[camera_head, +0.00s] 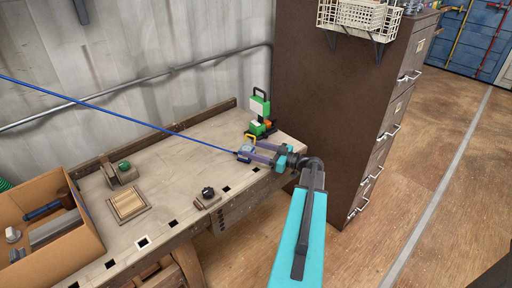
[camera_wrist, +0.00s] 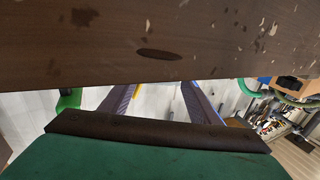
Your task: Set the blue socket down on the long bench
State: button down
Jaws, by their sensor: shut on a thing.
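My gripper (camera_head: 252,153) is over the right end of the long bench (camera_head: 165,165), shut on the blue socket (camera_head: 244,156). A yellow loop shows at the socket's top, and a blue cable runs from it to the upper left. I cannot tell whether the socket touches the bench top. In the wrist view, my two purple-grey fingers (camera_wrist: 158,100) run up behind a dark brown surface, which hides their tips and most of the socket.
A green tool with a black handle (camera_head: 260,108) stands just behind my gripper. A tall brown cabinet (camera_head: 325,90) is close on the right. A cardboard box (camera_head: 85,240), a wooden tray (camera_head: 128,204) and a small black-knobbed block (camera_head: 208,196) are leftward. The bench middle is clear.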

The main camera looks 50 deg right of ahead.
jog(key=shift+r, duration=0.1)
jog(key=c, duration=0.7)
grip_release()
jog(key=shift+o, duration=0.2)
jog(key=b+v, duration=0.3)
jog(key=v, duration=0.9)
jog(key=shift+s, duration=0.1)
